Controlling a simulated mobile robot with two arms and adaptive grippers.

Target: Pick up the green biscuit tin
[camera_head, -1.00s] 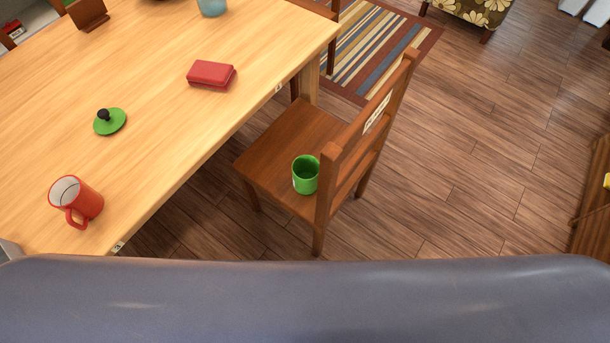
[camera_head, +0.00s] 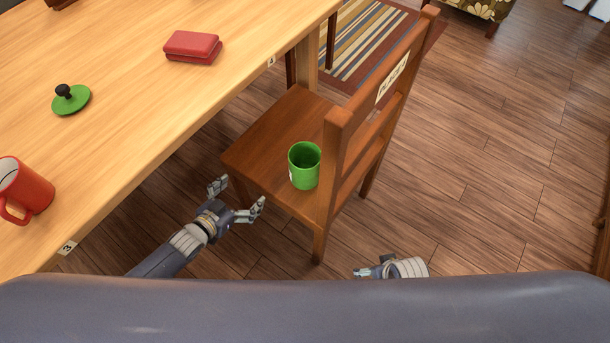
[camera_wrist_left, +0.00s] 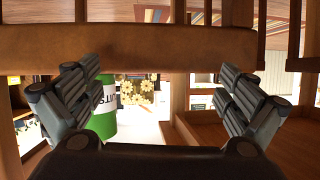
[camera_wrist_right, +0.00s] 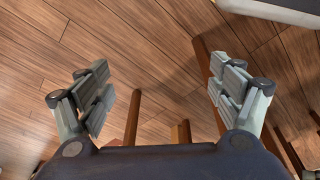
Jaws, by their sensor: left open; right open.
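The green biscuit tin (camera_head: 303,169) stands upright without a lid on the wooden chair's seat (camera_head: 262,143), close to the backrest. In the left wrist view the tin (camera_wrist_left: 104,122) shows a white label, partly behind a finger. My left gripper (camera_head: 239,196) is open and empty, at the seat's front left side, apart from the tin. My right gripper (camera_wrist_right: 159,86) is open and empty over the floor, by wooden legs. In the head view it shows only partly, right of the chair. A green lid with a black knob (camera_head: 71,99) lies on the table.
The wooden table (camera_head: 130,110) fills the left, with a red mug (camera_head: 24,190) and a red box (camera_head: 193,47). The chair's tall backrest (camera_head: 378,92) rises right of the tin. A striped rug (camera_head: 366,42) lies behind. The floor at right is clear.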

